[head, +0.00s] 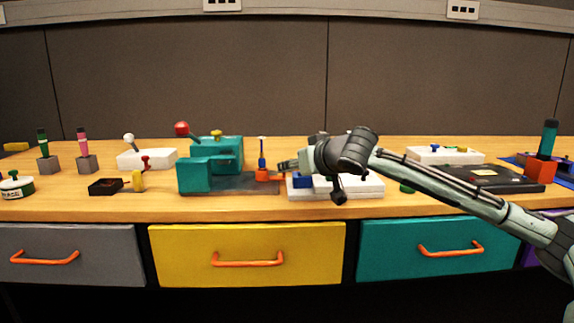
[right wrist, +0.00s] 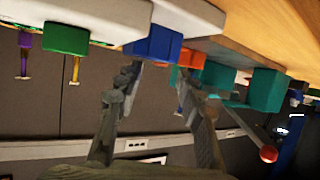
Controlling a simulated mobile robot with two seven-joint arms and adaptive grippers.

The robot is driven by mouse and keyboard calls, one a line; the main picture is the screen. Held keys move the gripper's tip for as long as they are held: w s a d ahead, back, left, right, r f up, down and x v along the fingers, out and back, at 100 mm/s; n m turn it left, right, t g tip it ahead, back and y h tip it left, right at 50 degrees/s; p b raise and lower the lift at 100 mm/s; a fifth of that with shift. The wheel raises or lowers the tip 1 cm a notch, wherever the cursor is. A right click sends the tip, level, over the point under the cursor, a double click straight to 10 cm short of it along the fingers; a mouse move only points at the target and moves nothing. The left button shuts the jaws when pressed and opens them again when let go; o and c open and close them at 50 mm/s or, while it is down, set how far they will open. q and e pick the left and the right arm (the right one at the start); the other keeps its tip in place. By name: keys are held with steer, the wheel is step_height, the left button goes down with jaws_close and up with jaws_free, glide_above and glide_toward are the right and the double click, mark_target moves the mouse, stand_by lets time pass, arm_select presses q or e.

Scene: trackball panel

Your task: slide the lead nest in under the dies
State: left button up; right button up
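A teal press (head: 196,175) with a red-ball lever (head: 182,129) stands left of centre; its dies are not clearly visible. A dark base plate (head: 236,187) extends to its right. On the plate's right end is a small orange block (head: 265,175) with an upright blue pin (head: 262,158), probably the lead nest. My right gripper (head: 286,165) is just right of the orange block. In the right wrist view its fingers (right wrist: 158,75) are apart with nothing clearly between them; the orange block (right wrist: 190,58) is just beyond the fingertips. Contact cannot be told. My left gripper is not in view.
A white box (head: 345,190) with a blue block (head: 302,181) lies under my right forearm. A black box (head: 105,187) with a yellow piece stands left of the press. A dark panel (head: 490,180) lies at the right. The bench front edge is mostly clear.

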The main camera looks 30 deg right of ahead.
mark_target(288, 181)
steer(key=shift+x, duration=1.85)
jaws_close()
